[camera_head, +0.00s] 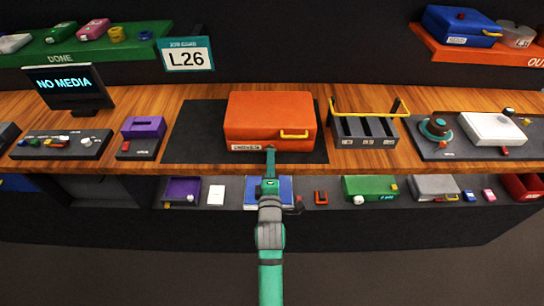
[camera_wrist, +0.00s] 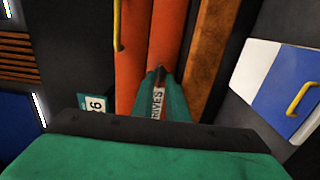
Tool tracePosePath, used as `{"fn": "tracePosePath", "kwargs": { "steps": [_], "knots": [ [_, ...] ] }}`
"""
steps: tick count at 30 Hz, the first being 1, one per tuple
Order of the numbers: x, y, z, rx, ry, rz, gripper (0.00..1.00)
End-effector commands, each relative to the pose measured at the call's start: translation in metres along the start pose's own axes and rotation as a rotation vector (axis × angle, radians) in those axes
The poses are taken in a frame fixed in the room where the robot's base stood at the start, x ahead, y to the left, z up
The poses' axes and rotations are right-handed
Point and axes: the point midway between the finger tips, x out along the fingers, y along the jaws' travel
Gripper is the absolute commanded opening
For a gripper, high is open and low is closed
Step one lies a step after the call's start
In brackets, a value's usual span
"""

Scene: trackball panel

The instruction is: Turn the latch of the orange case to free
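The orange case (camera_head: 269,110) lies closed on a dark mat on the wooden counter. A yellow handle (camera_head: 294,134) is on the right of its front, and a white label (camera_head: 247,147) is on the left. My gripper (camera_head: 270,151) reaches the lower front of the case between them. In the wrist view, my green fingers (camera_wrist: 158,78) point at the orange front (camera_wrist: 130,60), and part of the label (camera_wrist: 157,105) shows between them. A small dark piece at the fingertips may be the latch. Its angle, and whether the fingers grip it, cannot be made out.
A black rack with a yellow bar (camera_head: 365,128) stands just right of the case. A purple box (camera_head: 142,128) and a control panel (camera_head: 62,144) are to the left. A knob panel with a white box (camera_head: 492,129) is at the right. Several cases sit on the lower shelf.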

Motion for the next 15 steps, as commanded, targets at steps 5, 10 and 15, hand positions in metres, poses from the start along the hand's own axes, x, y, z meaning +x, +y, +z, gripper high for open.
{"fn": "tracePosePath", "kwargs": {
  "steps": [5, 10, 15],
  "knots": [
    [0.015, 0.000, -0.001, 0.000, 0.002, 0.001, 0.13],
    [0.019, 0.000, -0.002, 0.000, 0.002, 0.000, 0.13],
    [0.019, 0.000, -0.002, 0.000, 0.002, 0.000, 0.13]
  ]
}}
